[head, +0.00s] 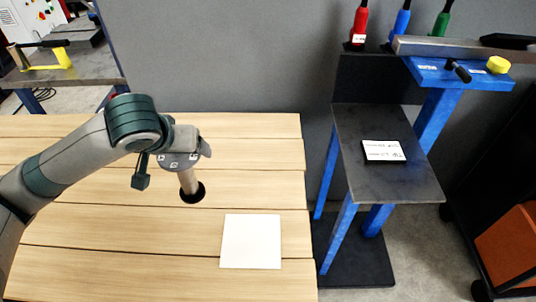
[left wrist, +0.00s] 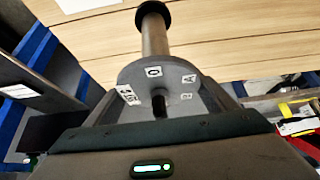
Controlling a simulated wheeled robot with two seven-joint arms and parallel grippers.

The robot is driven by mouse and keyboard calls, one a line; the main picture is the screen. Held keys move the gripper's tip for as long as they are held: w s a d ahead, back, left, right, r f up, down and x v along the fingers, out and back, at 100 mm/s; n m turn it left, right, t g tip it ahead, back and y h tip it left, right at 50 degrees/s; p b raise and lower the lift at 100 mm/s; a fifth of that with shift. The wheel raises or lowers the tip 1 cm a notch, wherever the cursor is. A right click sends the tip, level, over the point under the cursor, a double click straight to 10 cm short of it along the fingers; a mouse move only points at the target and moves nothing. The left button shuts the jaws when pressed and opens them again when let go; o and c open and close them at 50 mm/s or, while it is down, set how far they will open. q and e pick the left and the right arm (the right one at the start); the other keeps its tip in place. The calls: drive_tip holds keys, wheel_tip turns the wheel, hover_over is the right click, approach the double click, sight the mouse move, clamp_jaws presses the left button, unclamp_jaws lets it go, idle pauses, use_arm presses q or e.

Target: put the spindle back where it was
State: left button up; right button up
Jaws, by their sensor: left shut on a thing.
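The spindle is a pale metal shaft (head: 188,181) under a grey round plate (head: 170,160) with small lettered labels. It stands above the wooden table, slightly tilted in the head view. Its lower end meets a round black spot (head: 193,192); I cannot tell whether this is a hole or a dark foot. My left gripper (head: 195,147) is shut on the spindle at its plate end. In the left wrist view the labelled plate (left wrist: 158,82) sits between the fingers and the shaft (left wrist: 155,36) runs away to the black round end (left wrist: 152,10). My right gripper is not in view.
A white square (head: 251,241) lies on the wooden table (head: 110,225), right of the spindle. A blue-legged stand with a dark plate (head: 360,120) and a white label card (head: 383,150) is at the right. Red, blue and green bottles stand behind it. The table's left front is clear.

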use_arm(q)
drive_tip(key=shift+w+d+r, duration=0.1)
drive_tip(key=shift+w, duration=0.05)
drive_tip(key=w+d+r+b, duration=0.1)
drive_tip(key=w+d, duration=0.6)
drive_tip(key=w, duration=0.3)
drive_tip(key=w+d+r, duration=0.2)
drive_tip(key=w+d, duration=0.6)
drive_tip(key=w, duration=0.2)
drive_tip(key=w+d+f, duration=0.1)
drive_tip(key=w+d, duration=0.1)
drive_tip(key=d, duration=0.6)
drive_tip(key=w+d+f+b, duration=0.1)
drive_tip(key=w+d+f, duration=0.1)
drive_tip(key=d, duration=0.6)
drive_tip(key=shift+d+f, duration=0.15)
drive_tip(key=shift+d, duration=0.25)
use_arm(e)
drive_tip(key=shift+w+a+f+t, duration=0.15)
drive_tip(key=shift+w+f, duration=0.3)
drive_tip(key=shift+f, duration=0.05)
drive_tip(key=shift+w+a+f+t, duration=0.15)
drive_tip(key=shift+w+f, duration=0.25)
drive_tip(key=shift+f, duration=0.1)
use_arm(q)
drive_tip(key=shift+a, duration=0.1)
